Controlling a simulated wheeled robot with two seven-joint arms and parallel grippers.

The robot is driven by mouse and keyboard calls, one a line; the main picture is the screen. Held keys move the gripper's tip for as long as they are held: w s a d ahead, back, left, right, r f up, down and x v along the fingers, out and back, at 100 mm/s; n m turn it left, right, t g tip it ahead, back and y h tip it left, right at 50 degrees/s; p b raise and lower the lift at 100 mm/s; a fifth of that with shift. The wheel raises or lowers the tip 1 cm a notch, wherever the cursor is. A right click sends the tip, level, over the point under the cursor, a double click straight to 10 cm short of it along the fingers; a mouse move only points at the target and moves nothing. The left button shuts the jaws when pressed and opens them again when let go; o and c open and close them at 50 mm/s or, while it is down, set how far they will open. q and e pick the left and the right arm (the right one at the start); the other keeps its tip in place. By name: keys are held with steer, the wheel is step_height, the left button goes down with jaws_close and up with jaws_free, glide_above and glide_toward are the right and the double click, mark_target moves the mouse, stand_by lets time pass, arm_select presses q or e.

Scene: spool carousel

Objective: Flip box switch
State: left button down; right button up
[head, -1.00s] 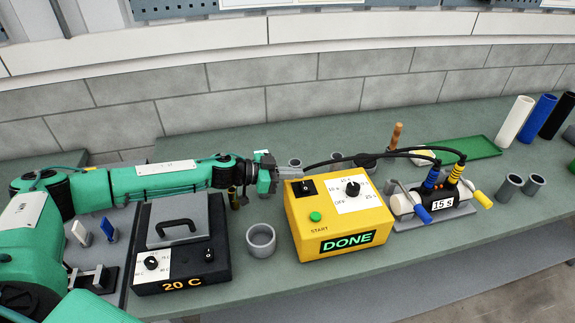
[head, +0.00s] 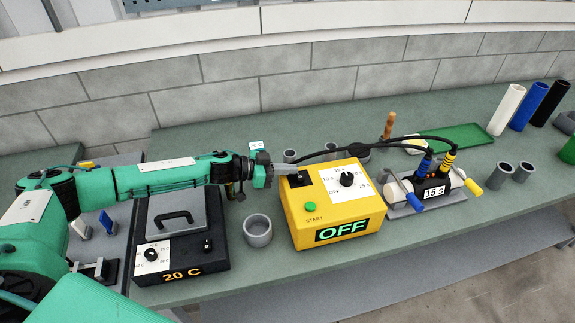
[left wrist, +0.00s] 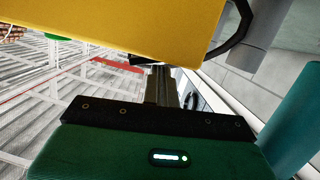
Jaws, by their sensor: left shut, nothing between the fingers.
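The yellow box (head: 296,217) stands on the bench in the middle of the head view. Its display (head: 342,230) reads OFF. A black switch (head: 296,180) sits on its top left, partly covered by the fingers. A green START button (head: 310,206) and a black knob (head: 346,179) on a white dial are also on top. My left gripper (head: 285,170) is shut and empty, with its fingertips at the switch; contact cannot be made out. In the left wrist view the yellow box (left wrist: 130,25) fills the top, and the fingers (left wrist: 160,85) point towards it. My right gripper is not in view.
Left of the box are a grey cup (head: 258,232) and a black unit (head: 181,262) reading 20 C. Right of it is a device (head: 433,190) labelled 15 S, with black cables arching to the box. A green tray (head: 450,139) and upright tubes (head: 506,110) stand further right.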

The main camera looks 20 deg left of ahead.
arm_select(q)
steer(key=shift+s+a, duration=0.25)
steer(key=shift+a, duration=0.2)
steer(key=b+v, duration=0.4)
steer(key=v, duration=0.9)
steer(key=shift+d+r, duration=0.1)
steer(key=shift+r, duration=0.1)
